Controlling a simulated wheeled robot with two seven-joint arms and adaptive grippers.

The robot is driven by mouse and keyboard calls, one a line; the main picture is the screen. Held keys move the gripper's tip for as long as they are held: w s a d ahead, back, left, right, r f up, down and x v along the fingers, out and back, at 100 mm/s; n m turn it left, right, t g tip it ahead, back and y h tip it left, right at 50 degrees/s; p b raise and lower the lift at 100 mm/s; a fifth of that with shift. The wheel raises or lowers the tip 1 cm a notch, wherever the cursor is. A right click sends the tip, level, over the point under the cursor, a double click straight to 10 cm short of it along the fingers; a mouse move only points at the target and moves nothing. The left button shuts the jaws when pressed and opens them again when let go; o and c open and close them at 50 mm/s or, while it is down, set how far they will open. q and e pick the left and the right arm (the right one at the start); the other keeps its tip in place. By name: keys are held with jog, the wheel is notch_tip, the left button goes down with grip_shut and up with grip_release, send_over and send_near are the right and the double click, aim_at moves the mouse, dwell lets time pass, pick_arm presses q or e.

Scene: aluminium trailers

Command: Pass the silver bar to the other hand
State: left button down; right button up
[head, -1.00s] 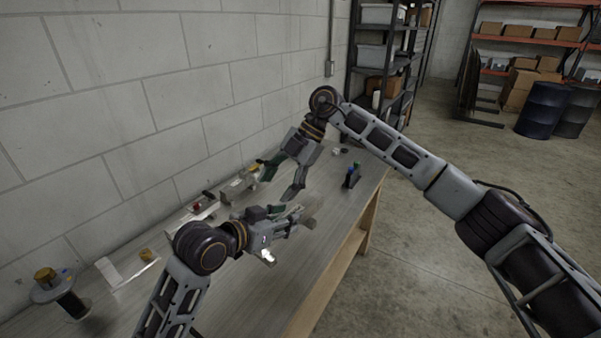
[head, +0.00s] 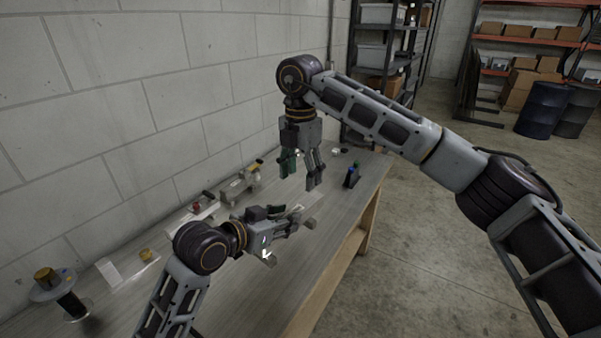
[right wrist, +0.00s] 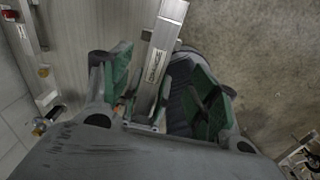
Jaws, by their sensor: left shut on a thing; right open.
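My left gripper (head: 294,220) is shut on the silver bar (head: 311,223) and holds it above the bench; the fingers hide part of the bar. My right gripper (head: 299,177) is open and empty, fingers pointing down, just above the left gripper in the head view. In the right wrist view, the silver bar (right wrist: 168,40), with a printed label, runs lengthwise into the gap between the right gripper's green-padded fingers (right wrist: 160,88). I cannot tell how far below the fingertips it lies, and neither finger clearly touches it.
The grey workbench (head: 335,215) runs along a block wall. A spool-like stand (head: 70,300), a metal fixture (head: 238,187) and a small dark holder with blue and green tops (head: 352,176) stand on it. The bench's front strip is clear.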

aim_at(301, 207)
pick_arm(q)
jog(key=shift+r, duration=0.1)
pick_arm(e)
jog(key=shift+f, duration=0.15)
jog(key=shift+f, duration=5.85)
jog(key=shift+c, duration=0.3)
jog(key=c, duration=1.2)
pick_arm(q)
jog(key=c, duration=0.9)
grip_release()
pick_arm(e)
grip_shut()
pick_arm(q)
jog(key=shift+a, duration=0.1)
jog(key=shift+v, duration=3.65)
